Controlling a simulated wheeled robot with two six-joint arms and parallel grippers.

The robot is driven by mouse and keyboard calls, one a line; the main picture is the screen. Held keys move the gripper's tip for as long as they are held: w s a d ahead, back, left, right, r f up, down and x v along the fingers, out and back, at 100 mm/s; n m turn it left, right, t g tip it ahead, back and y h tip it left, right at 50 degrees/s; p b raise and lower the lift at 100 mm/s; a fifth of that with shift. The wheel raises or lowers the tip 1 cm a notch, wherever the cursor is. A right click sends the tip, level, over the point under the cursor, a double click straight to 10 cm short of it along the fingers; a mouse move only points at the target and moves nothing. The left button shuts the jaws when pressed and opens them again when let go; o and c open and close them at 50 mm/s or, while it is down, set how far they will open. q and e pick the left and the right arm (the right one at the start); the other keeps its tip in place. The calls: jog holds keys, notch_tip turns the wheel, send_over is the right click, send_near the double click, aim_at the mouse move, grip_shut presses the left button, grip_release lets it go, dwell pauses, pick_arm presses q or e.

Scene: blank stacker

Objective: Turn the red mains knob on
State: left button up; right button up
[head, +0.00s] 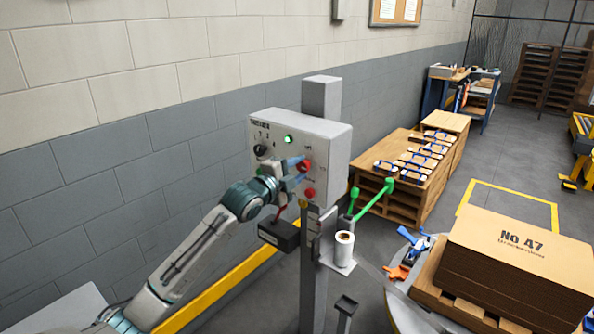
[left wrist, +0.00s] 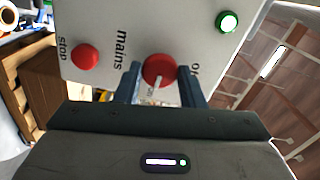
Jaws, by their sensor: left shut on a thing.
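The red mains knob (left wrist: 158,70) is on the front of a light grey control box (head: 325,133) on a post. My left gripper (left wrist: 161,84) has its two blue fingers on either side of the knob and is shut on it. In the left wrist view a pale pointer line shows on the knob, with the "mains" label beside it and part of another label near the right finger. In the head view the knob (head: 305,166) shows beside the gripper (head: 296,168), partly covered by it. My right gripper is not in view.
A red stop button (left wrist: 85,57) sits near the knob. A lit green lamp (head: 289,139) and a black knob (head: 260,150) are on the same panel. Green handles (head: 375,199) and a white roll (head: 344,245) stand right of the post. A carton stack (head: 520,245) is at right.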

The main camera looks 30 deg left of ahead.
pick_arm(q)
jog(key=o, duration=1)
jog(key=shift+s+a+p, duration=0.2)
jog(key=shift+s+p, duration=0.2)
jog(key=shift+s, duration=2.3)
jog(key=shift+s+a+p, duration=0.2)
jog(key=shift+s+p, duration=0.15)
jog(key=shift+s, duration=2.3)
